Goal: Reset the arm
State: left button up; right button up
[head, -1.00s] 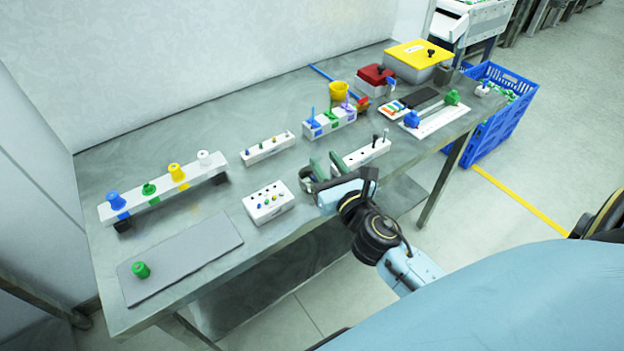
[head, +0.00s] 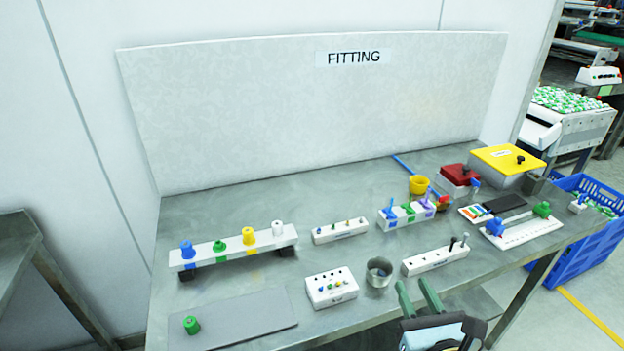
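My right gripper (head: 417,297) is at the bottom of the head view, in front of the table's front edge. Its two green fingers stand apart with nothing between them. A grey metal cup (head: 379,272) stands upright on the table (head: 240,283), up and left of the fingers and apart from them. My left gripper is not in view.
Near the cup are a white block with small pegs (head: 331,288) and a white holder with dark tools (head: 436,260). A grey mat (head: 250,318) holds a green knob (head: 191,325). A rail with coloured knobs (head: 235,248) stands behind. A blue crate (head: 575,260) is at right.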

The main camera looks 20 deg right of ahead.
jog(key=s+d+f+m+g+h, duration=0.2)
jog(key=f+m+g, duration=0.1)
jog(key=m, duration=0.7)
jog(key=s+d+f+m+g+h, duration=0.15)
jog(key=m+g, duration=0.25)
jog(key=m, duration=0.6)
jog(key=s+a+f+m+g+y, duration=0.65)
jog(key=s+a+m, duration=0.25)
jog(key=s+m, duration=0.3)
notch_tip(320, 180, down, 25)
jog(key=s+g, duration=0.1)
jog(key=g, duration=0.1)
jog(key=s+d+f+g, duration=0.1)
jog(key=s+d+f, duration=0.1)
jog(key=s+f, duration=1.2)
jog(key=shift+s+d+h, duration=0.35)
jog(key=shift+s+h, duration=0.05)
jog(key=shift+s, duration=0.75)
